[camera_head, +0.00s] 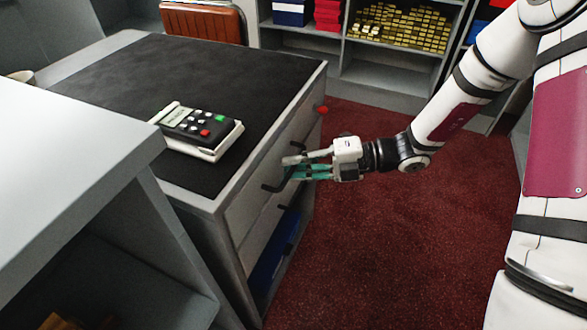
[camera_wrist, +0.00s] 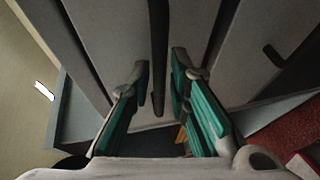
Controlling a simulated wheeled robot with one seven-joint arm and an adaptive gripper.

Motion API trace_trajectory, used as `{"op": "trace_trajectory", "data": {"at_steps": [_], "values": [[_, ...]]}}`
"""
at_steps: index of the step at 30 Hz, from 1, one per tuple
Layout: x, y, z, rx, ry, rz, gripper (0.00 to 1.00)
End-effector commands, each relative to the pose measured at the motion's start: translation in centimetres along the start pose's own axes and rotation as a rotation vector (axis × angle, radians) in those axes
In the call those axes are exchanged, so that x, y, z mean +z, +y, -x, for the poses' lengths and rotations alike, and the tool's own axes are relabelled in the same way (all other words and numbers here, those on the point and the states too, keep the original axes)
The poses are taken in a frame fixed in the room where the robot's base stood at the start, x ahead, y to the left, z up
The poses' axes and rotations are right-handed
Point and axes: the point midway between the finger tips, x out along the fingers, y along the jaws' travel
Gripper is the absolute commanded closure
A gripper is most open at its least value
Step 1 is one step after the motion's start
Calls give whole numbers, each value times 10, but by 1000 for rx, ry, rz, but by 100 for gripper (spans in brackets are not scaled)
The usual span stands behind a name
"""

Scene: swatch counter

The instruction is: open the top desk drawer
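The desk (camera_head: 130,58) stands at left centre in the head view, its drawer fronts facing right. The top drawer (camera_head: 243,196) looks closed, with a dark bar handle (camera_head: 268,187). My gripper (camera_head: 289,168) is at this handle, reaching in from the right. In the wrist view, a dark handle bar (camera_wrist: 158,45) runs between the two spread green-padded fingers of my gripper (camera_wrist: 161,78). Gaps show on both sides of the bar, so the fingers are open around it. My gripper partly hides the handle in the head view.
A card terminal (camera_head: 197,130) lies on the dark desktop. A red knob (camera_head: 322,109) sits near the desk's far corner. A lower handle (camera_head: 283,207) and a blue area (camera_head: 270,258) are below. Red carpet (camera_head: 390,240) is clear to the right. A grey counter (camera_head: 70,150) stands front left.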

Motion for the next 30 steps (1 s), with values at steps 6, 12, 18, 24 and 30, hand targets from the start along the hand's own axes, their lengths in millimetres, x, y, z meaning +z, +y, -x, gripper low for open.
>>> {"op": "trace_trajectory", "data": {"at_steps": [6, 12, 18, 24, 30], "values": [[0, 0, -5, 0, -1, 0, 83], [0, 0, -5, 0, -1, 0, 94], [0, 0, -4, 0, -1, 0, 100], [-1, 0, -1, 0, -1, -1, 100], [-10, -2, 20, 0, -3, -5, 100]]}}
